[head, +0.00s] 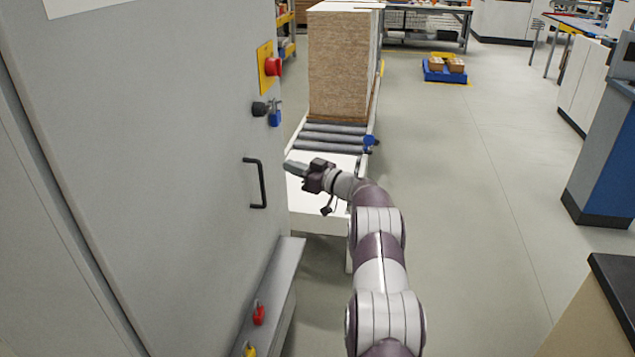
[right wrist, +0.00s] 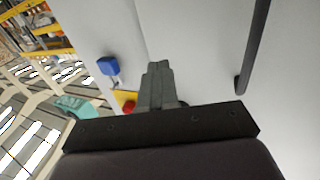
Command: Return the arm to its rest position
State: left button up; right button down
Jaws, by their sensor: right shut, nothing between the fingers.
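My right arm reaches forward through the middle of the head view. Its gripper (head: 290,166) is shut and empty, beside the grey cabinet's black door handle (head: 262,183) and apart from it. In the right wrist view the closed fingers (right wrist: 158,72) point toward the pale cabinet face, with the black handle (right wrist: 254,50) to their right. A blue padlock (head: 274,118) hangs on the cabinet near a black knob (head: 260,108); the padlock also shows in the right wrist view (right wrist: 108,66). My left gripper is not in view.
The grey cabinet (head: 160,150) fills the left. A red button (head: 273,67) on a yellow plate sits above the padlock. A ledge (head: 275,290) carries red and yellow items low down. Open floor (head: 475,200) lies to the right.

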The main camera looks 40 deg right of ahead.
jog(key=s+d+f+m+h+b, duration=0.1)
jog(key=s+d+f+m+h, duration=0.15)
jog(key=d, duration=0.25)
jog(key=s+d+f+m+h, duration=0.1)
jog(key=s+d+f+h, duration=0.25)
jog(key=d, duration=0.25)
jog(key=s+a+f+m+g+h, duration=0.25)
jog(key=s+f+g+h, duration=0.25)
jog(key=f+g, duration=0.25)
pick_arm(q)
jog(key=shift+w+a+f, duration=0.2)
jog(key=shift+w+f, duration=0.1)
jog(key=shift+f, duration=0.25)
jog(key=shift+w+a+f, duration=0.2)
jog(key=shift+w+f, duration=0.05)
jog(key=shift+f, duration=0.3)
pick_arm(e)
jog(key=s+a+r+g+y, duration=0.1)
jog(key=s+a+g, duration=0.1)
jog(key=s+a, duration=0.7)
jog(key=s+a+n+g+y, duration=0.1)
jog(key=s+a, duration=0.7)
jog(key=a, duration=0.9)
jog(key=s+a+r+n+g+y, duration=0.1)
jog(key=s+a+g+y, duration=0.1)
jog(key=s+a+g, duration=0.3)
jog(key=shift+s+a+r+y, duration=0.4)
jog(key=shift+s+a, duration=1.9)
jog(key=shift+a, duration=1.85)
